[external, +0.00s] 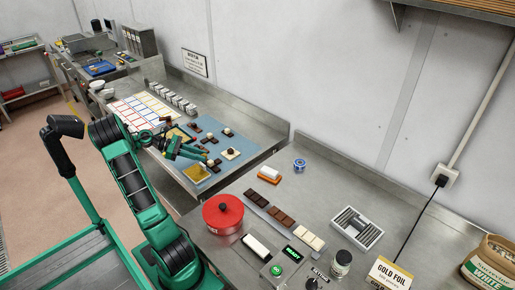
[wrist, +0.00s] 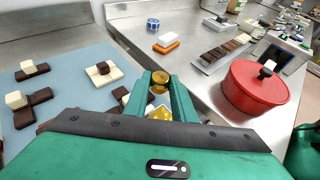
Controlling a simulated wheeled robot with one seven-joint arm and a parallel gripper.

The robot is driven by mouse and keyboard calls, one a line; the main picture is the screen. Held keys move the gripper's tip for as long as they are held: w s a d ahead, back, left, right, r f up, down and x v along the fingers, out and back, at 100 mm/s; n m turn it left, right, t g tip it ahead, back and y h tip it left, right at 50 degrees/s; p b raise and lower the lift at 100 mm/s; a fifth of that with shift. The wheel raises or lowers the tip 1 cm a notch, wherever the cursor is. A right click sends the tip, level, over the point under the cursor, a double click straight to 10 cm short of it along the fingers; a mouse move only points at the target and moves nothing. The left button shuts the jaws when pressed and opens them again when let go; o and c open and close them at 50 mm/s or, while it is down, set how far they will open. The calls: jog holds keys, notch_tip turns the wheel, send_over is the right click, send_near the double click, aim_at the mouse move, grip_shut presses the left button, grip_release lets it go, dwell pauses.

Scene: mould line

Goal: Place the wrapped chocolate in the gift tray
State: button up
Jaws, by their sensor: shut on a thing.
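My gripper (external: 183,151) is over the blue mat (external: 240,140) on the far bench. In the wrist view its two green fingers (wrist: 160,84) are shut on a small shiny gold piece, the wrapped chocolate (wrist: 159,77). A second gold-yellow patch (wrist: 160,114) shows lower between the fingers; I cannot tell if it is part of the same piece. In the external view the fingers hide the held piece. I cannot identify the gift tray for certain in either view.
Brown and white chocolate stacks (wrist: 104,73) stand on the mat beside the gripper. A gold sheet (external: 197,172) lies at its near edge. Colour-outlined cards (external: 140,108) and small grey boxes (external: 180,103) lie beyond. A red pot (external: 223,218) and slotted tray (external: 357,227) stand on the near bench.

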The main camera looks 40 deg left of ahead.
jog(key=s+a+r+n+t+y, duration=0.15)
jog(key=a+n+y, duration=0.35)
jog(key=a, duration=1.6)
jog(key=s+a+n+t+y, duration=0.15)
jog(key=a+n+y, duration=0.3)
jog(key=a, duration=1.65)
jog(key=shift+t+y, duration=0.35)
jog(key=shift+t, duration=0.05)
jog(key=w+d+f, duration=0.1)
jog(key=w+f, duration=0.1)
jog(key=w, duration=0.1)
jog(key=w+f, duration=0.2)
jog(key=w, duration=0.2)
jog(key=w+d+f, duration=0.1)
jog(key=w+f, duration=0.1)
jog(key=w, duration=0.2)
jog(key=shift+w+d+f, duration=0.1)
jog(key=shift+d+f, duration=0.15)
jog(key=shift+d, duration=0.05)
jog(key=shift+f, duration=1.95)
jog(key=o, duration=1)
jog(key=shift+f, duration=0.1)
